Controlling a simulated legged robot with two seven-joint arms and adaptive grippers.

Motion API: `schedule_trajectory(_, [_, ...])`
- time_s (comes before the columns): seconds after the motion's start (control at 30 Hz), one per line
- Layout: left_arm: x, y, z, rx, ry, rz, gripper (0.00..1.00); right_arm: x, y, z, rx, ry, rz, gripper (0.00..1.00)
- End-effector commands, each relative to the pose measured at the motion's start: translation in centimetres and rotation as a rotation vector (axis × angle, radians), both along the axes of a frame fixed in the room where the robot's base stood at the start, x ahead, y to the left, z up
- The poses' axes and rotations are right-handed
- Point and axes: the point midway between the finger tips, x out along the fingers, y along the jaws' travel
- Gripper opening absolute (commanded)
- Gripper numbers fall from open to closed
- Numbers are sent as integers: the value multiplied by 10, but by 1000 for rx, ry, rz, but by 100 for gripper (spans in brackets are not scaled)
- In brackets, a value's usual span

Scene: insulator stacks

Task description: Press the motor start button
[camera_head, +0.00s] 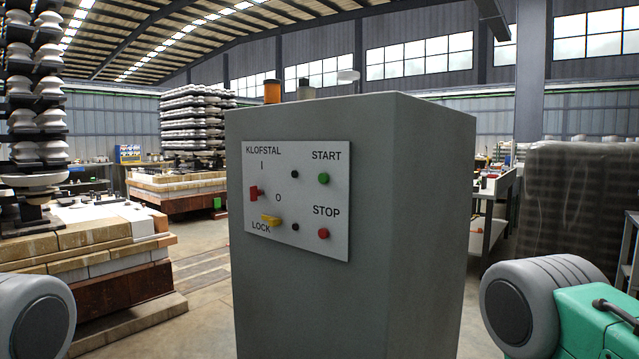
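The green start button (323,179) sits at the upper right of a white control panel (270,225), under the word START. The panel is on the front of a grey cabinet (300,310) in the middle of the view. A red stop button (323,233) is below it, under the word STOP. At the panel's left are a red switch handle (255,193) and a yellow lock piece (270,220). Neither gripper is in view. A rounded grey part of mine shows at each lower corner, apart from the panel.
Stacked insulators (38,120) stand on a block-built base (90,250) at the left. More stacks (197,120) are behind. A wrapped pallet (570,200) and a worktable (490,225) are at the right. Bare floor shows left of the cabinet.

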Motion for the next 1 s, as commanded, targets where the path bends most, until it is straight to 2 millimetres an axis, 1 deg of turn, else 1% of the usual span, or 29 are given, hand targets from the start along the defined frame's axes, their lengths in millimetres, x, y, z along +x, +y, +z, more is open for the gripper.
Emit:
schedule_trajectory(0.3, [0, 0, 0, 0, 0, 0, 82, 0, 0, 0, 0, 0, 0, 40])
schedule_trajectory(0.33, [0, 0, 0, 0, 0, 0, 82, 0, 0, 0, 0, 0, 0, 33])
schedule_trajectory(0.37, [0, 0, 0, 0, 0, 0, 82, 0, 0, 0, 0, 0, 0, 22])
schedule_trajectory(0.4, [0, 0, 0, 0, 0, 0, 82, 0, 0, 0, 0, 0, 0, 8])
schedule_trajectory(0.43, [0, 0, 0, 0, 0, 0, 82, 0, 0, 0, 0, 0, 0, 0])
schedule_trajectory(1.0, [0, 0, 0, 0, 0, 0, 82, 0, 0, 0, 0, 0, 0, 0])
